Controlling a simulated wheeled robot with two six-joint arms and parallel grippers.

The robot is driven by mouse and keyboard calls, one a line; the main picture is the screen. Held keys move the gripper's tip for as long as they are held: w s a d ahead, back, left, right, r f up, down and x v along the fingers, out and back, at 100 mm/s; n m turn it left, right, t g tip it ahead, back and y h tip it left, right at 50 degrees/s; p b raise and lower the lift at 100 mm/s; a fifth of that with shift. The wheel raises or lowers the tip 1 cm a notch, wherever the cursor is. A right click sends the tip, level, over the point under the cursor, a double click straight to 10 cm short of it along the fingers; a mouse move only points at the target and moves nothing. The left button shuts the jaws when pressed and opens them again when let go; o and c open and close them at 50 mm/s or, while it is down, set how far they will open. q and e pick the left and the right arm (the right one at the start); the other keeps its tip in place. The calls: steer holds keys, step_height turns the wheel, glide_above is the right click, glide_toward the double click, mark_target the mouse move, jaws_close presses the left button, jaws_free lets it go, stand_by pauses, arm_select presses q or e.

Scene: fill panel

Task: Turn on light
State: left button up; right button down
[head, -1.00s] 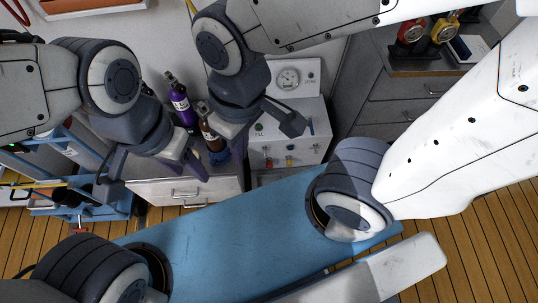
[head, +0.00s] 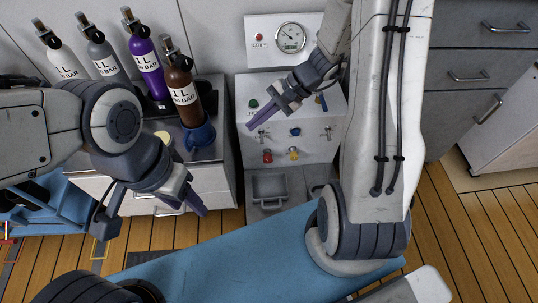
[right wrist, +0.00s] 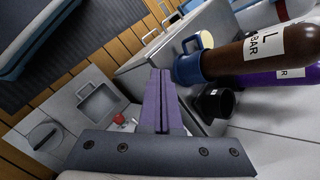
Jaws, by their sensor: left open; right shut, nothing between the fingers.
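The white fill panel (head: 240,130) stands against the wall in the head view. It has a green button (head: 253,104), a red fault light (head: 259,37), a round gauge (head: 290,38) and a blue switch (head: 320,102). My right gripper (head: 256,120) is shut and empty, in front of the panel near the green button; contact cannot be told. In the right wrist view its purple fingers (right wrist: 160,100) are together, with a red knob (right wrist: 119,119) to their left. My left gripper (head: 195,200) is open and empty, low in front of the cabinet.
A brown bottle (head: 180,85) stands in a blue holder (head: 199,133) left of the panel. Purple (head: 147,65), grey (head: 103,62) and white (head: 61,58) bottles stand behind it. Red (head: 267,155) and yellow (head: 293,153) knobs sit low on the panel, above a grey basin (head: 270,188).

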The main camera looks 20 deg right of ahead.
mark_target(262, 138)
arm_select(q)
step_height(262, 138, down, 12)
steer(key=b, duration=0.9)
arm_select(e)
steer(key=w+d+f+m+t, duration=0.2)
steer(key=d+f+m, duration=0.1)
steer(key=d+f, duration=0.4)
steer(key=w+d+f+m+t, duration=0.2)
steer(key=d+f, duration=0.4)
steer(key=f, duration=0.5)
steer(key=m+t, duration=0.1)
steer(key=m, duration=0.1)
steer(key=shift+d+m+t+h, duration=0.3)
steer(key=shift+d, duration=0.05)
steer(key=shift+f, duration=0.1)
steer(key=b+x, duration=0.5)
steer(key=x, duration=0.5)
arm_select(q)
step_height(262, 138, down, 5)
steer(key=shift+r, duration=0.1)
